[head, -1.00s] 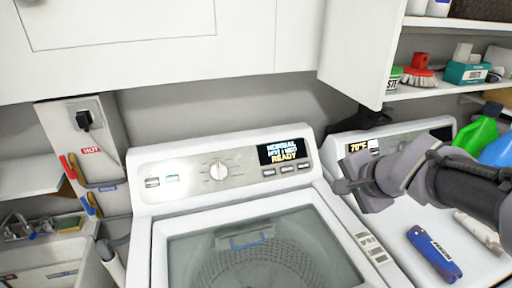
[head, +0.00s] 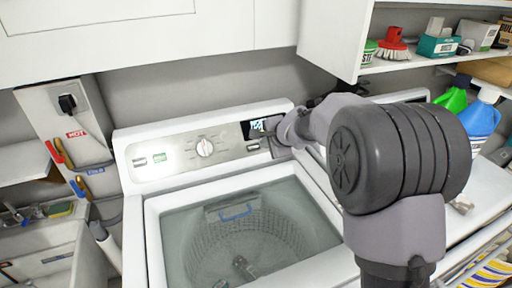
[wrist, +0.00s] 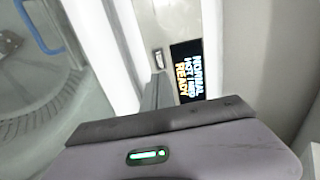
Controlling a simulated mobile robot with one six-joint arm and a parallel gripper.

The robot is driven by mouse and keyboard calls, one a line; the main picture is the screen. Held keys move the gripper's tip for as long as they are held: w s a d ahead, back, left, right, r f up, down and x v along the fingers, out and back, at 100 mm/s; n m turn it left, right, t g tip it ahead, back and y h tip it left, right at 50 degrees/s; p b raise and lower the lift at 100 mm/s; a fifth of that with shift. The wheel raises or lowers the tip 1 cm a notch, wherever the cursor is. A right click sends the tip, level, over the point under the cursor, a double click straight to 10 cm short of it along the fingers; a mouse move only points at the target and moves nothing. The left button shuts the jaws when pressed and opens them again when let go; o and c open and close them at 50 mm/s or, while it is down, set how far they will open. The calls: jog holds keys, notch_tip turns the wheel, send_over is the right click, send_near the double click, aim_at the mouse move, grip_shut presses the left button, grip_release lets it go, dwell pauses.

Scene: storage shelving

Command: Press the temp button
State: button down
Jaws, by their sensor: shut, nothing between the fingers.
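The washer's control panel (head: 180,157) carries a dark display (head: 256,128), a round knob (head: 204,147) and small buttons under the display. One button (head: 253,147) shows left of my gripper; the others are hidden behind it. No button label is legible, so I cannot tell which is temp. In the wrist view the display (wrist: 187,70) reads NORMAL, HOT, MED, READY, and one button (wrist: 158,58) shows just beyond the fingertips. My gripper (head: 269,137) is shut and empty in front of the panel's right end; its closed fingers also show in the wrist view (wrist: 156,90). Contact cannot be told.
The washer's glass lid (head: 240,235) is below the panel. A second machine (head: 490,185) stands to the right, largely behind my arm. Bottles (head: 480,122) stand at right.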

aim_at(254, 147)
jog(key=x, duration=1)
jog(key=shift+w+f, duration=0.15)
jog(key=shift+w, duration=0.05)
jog(key=shift+w+a+f+b, duration=0.15)
jog(key=shift+w+f+b, duration=0.05)
jog(key=shift+f+b, duration=0.25)
jog(key=shift+w, duration=0.1)
jog(key=shift+w+a, duration=0.1)
jog(key=shift+r, duration=0.15)
jog(key=p+v, duration=0.1)
jog(key=v, duration=1.3)
